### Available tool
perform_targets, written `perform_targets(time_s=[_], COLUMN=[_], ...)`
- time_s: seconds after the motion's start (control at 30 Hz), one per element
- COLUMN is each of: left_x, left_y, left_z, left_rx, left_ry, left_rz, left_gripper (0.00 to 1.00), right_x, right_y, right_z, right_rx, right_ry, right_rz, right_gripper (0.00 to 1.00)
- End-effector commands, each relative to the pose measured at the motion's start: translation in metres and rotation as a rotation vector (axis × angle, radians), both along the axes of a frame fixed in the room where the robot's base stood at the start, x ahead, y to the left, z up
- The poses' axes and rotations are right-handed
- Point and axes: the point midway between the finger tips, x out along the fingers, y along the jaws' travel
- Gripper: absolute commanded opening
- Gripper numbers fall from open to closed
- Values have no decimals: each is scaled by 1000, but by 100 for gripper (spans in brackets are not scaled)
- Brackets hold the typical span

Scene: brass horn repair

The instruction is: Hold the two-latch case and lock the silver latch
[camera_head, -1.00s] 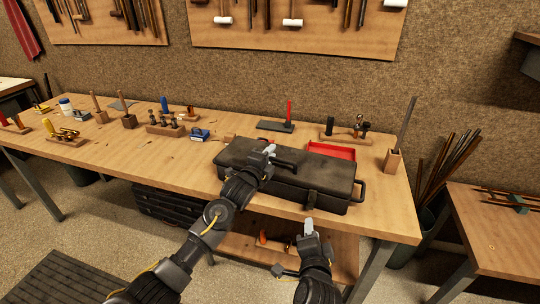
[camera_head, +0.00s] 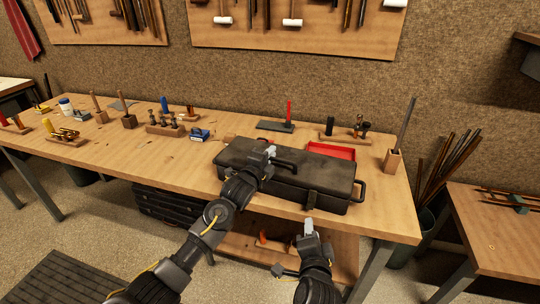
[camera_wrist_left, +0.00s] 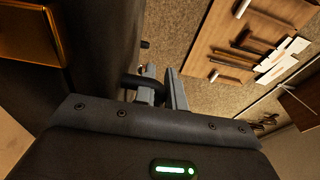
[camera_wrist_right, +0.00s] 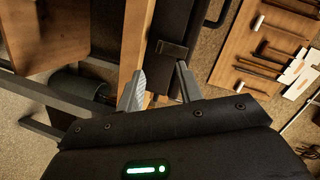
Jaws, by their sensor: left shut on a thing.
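The closed two-latch case (camera_head: 325,174) is a long dark box lying near the front edge of the workbench. My left gripper (camera_head: 269,152) is over its top left part. In the left wrist view its fingers (camera_wrist_left: 162,82) are shut on the case's dark handle (camera_wrist_left: 132,82). A brass-coloured piece (camera_wrist_left: 30,30) shows at that view's top left. My right gripper (camera_head: 309,227) is empty in front of the case and lower in the picture. In the right wrist view its fingers (camera_wrist_right: 160,82) are apart, below a dark latch-like fitting (camera_wrist_right: 171,50) on the case. I cannot make out a silver colour.
The workbench (camera_head: 190,167) holds a red tray (camera_head: 332,151) behind the case and a wooden block with a rod (camera_head: 393,160) to its right. Small tool racks (camera_head: 165,128) stand to the left. A lower shelf lies under the bench. Floor space in front is open.

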Motion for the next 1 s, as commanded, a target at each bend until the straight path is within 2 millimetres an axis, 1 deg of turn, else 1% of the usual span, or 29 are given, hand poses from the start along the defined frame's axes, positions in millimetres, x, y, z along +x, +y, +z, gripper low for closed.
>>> perform_targets(time_s=[0.6,0.67,0.77,0.87,0.9,0.97,1.0], left_x=[0,0,0,0,0,0,0], left_y=[0,0,0,0,0,0,0], left_z=[-1,-1,-1,-1,-1,-1,-1], left_rx=[1,1,1,1,1,1,1], left_ry=[2,2,2,2,2,2,2], left_rz=[0,0,0,-1,0,-1,-1], left_gripper=[0,0,0,0,0,0,0], right_x=[0,0,0,2,3,4,5], right_y=[0,1,7,14,16,20,23], right_z=[0,0,-8,-13,-15,-17,-19], right_rx=[0,1,-18,-149,-225,-363,-468], right_ry=[0,0,12,6,0,-6,-12], right_rz=[0,1,9,40,57,86,106], right_gripper=[36,28,15,2,0,0,0])
